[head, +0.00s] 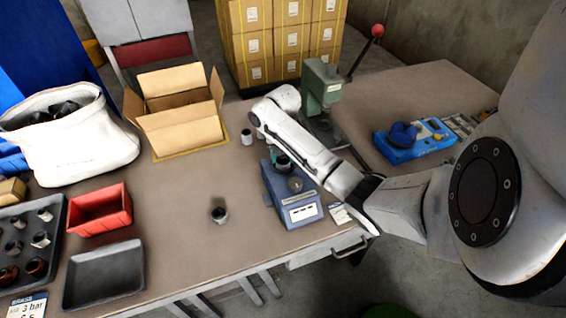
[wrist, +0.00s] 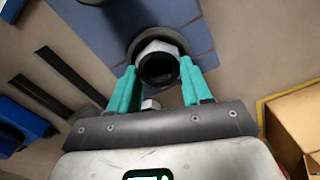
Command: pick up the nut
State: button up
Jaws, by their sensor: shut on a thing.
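In the wrist view, my gripper (wrist: 158,88) has its two teal fingers closed on the sides of a nut (wrist: 145,48), a pale hexagonal piece with a dark round hole. The nut is in front of the round dark plate of a blue bench device (wrist: 85,22); I cannot tell whether it touches the plate. In the head view, my gripper (head: 273,154) is small and partly hidden by my arm, at the back of the blue device (head: 290,210). The nut is hard to make out there.
A dark-holed fitting (head: 219,214) and a grey fitting (head: 246,137) stand on the table. A green lever press (head: 322,88) stands behind my arm. An open cardboard box (head: 180,130), red bin (head: 98,212) and black tray (head: 104,276) are at left. The front middle is clear.

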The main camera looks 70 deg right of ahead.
jog(key=shift+r, duration=0.1)
jog(key=shift+r, duration=0.4)
notch_tip(320, 180, up, 2)
jog(key=shift+r, duration=0.15)
jog(key=s+a+r+p, duration=0.5)
jog(key=s+a+r, duration=0.4)
jog(key=a, duration=0.1)
jog(key=shift+a+r, duration=0.35)
